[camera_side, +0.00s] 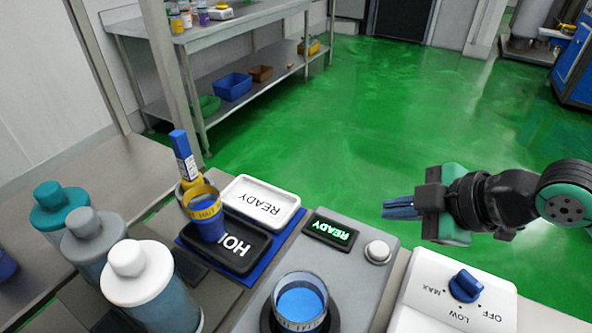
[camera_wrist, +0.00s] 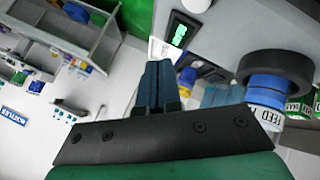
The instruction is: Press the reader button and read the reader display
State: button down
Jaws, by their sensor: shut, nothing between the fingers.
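The grey reader (camera_side: 345,275) stands in the front middle of the side view. Its dark display (camera_side: 331,229) shows green text that reads READY, turned around in this view. The display also shows in the wrist view (camera_wrist: 179,35), too small to read surely. The round pale button (camera_side: 377,251) sits right of the display; nothing touches it. A clear cup of blue liquid (camera_side: 300,302) stands in the reader's dark ring. My gripper (camera_side: 388,208) is shut and empty, above and beyond the button in the side view. Its blue fingers (camera_wrist: 155,85) point forward in the wrist view.
A white box with a blue knob (camera_side: 466,285) stands right of the reader. Left are a white READY tray (camera_side: 288,196) and a dark HOLD tray (camera_side: 258,252) bearing a yellow-banded cup (camera_side: 205,217). Several capped bottles (camera_side: 150,290) stand at front left.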

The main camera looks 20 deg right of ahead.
aim_at(385, 251)
jog(key=shift+f, duration=2.55)
jog(key=shift+r, duration=0.1)
dwell(0.5)
jog(key=shift+r, duration=2.45)
jog(key=d+r+m+g+h, duration=0.1)
jog(key=d+m+h, duration=0.3)
jog(key=d+m, duration=1)
jog(key=shift+s+r, duration=0.25)
jog(key=shift+r, duration=0.25)
